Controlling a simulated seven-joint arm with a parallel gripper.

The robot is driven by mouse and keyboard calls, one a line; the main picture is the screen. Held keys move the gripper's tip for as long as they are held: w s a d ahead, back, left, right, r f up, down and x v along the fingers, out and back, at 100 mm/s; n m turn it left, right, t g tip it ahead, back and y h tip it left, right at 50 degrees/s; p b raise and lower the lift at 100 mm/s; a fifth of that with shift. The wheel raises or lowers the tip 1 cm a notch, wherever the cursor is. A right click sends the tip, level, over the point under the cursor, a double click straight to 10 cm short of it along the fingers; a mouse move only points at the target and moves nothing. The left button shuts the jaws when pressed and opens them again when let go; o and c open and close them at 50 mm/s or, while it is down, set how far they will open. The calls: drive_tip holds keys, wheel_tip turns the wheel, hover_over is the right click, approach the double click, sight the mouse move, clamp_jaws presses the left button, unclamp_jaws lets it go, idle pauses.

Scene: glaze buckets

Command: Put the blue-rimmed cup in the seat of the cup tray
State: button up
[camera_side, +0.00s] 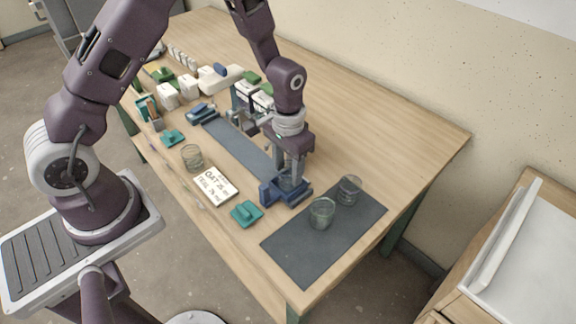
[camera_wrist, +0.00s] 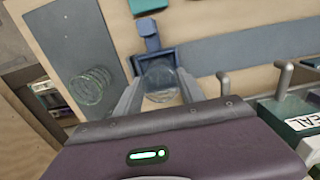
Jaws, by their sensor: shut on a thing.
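A clear glass cup (camera_wrist: 160,78) is between the two fingers of my gripper (camera_wrist: 158,92) in the wrist view. My gripper (camera_side: 289,174) is shut on it and points down in the side view. The dark blue cup tray (camera_side: 270,195) is directly below and around the cup; it also shows in the wrist view (camera_wrist: 149,44). The cup is at the tray's seat, but I cannot tell whether its base rests on the bottom. The fingers hide part of the cup, and its rim colour is hard to make out.
Two clear glasses (camera_side: 322,213) (camera_side: 349,189) stand on a dark mat (camera_side: 320,250) right of the tray. Another glass (camera_side: 192,157) stands left, near a written card (camera_side: 215,186). A teal block (camera_side: 246,213) lies close to the tray. The table's back right is clear.

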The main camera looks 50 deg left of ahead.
drive_tip(key=shift+f, duration=0.3)
drive_tip(key=o, duration=1.1)
drive_tip(key=shift+c, duration=0.2)
drive_tip(key=shift+r, duration=0.1)
wheel_tip(320, 180, up, 7)
